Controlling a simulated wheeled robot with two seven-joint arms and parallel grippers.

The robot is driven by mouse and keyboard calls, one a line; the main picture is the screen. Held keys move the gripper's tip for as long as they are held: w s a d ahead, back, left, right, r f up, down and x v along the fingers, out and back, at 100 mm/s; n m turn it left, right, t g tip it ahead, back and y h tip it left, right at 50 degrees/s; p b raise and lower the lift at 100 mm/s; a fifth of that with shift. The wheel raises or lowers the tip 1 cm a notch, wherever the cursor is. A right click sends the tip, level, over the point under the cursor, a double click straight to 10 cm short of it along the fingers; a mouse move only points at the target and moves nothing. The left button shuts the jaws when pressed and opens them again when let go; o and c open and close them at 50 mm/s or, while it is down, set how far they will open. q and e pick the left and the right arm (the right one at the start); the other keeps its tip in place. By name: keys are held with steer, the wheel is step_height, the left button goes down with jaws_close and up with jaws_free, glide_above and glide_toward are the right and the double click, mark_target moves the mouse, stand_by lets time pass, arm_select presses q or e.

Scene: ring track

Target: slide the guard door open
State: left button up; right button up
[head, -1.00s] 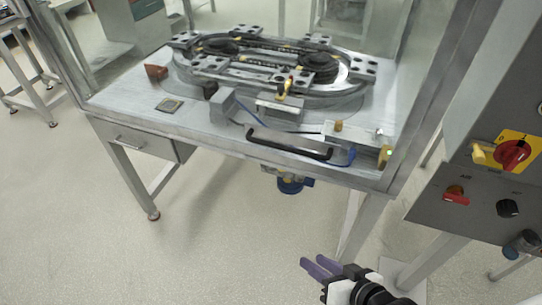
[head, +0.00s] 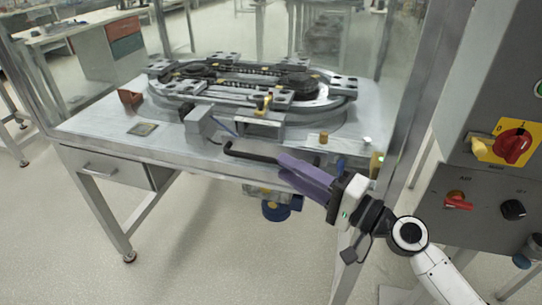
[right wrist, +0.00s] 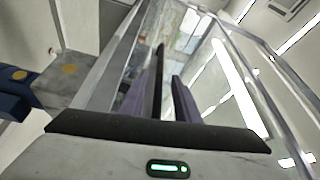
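The guard door is a clear pane, hard to make out in front of the machine table. Its black bar handle (head: 250,153) shows near the table's front edge in the head view. My right gripper (head: 284,166), with purple fingers, reaches in from the lower right and overlaps the handle's right part. In the right wrist view the handle (right wrist: 160,65) runs between the two fingers (right wrist: 165,95), with a gap visible beside the right finger. The fingers are apart, not closed on it. My left gripper is in neither view.
An oval ring track (head: 250,88) stands on the table (head: 95,122) behind the pane. A grey control panel (head: 480,190) with a red-and-yellow switch (head: 511,146) stands at the right. A metal post (head: 408,95) rises beside my right arm.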

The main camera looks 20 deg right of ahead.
mark_target(271, 158)
steer(key=p+x, duration=0.1)
steer(key=x, duration=0.4)
steer(key=shift+w+a, duration=0.15)
steer(key=shift+w, duration=0.05)
jaws_close()
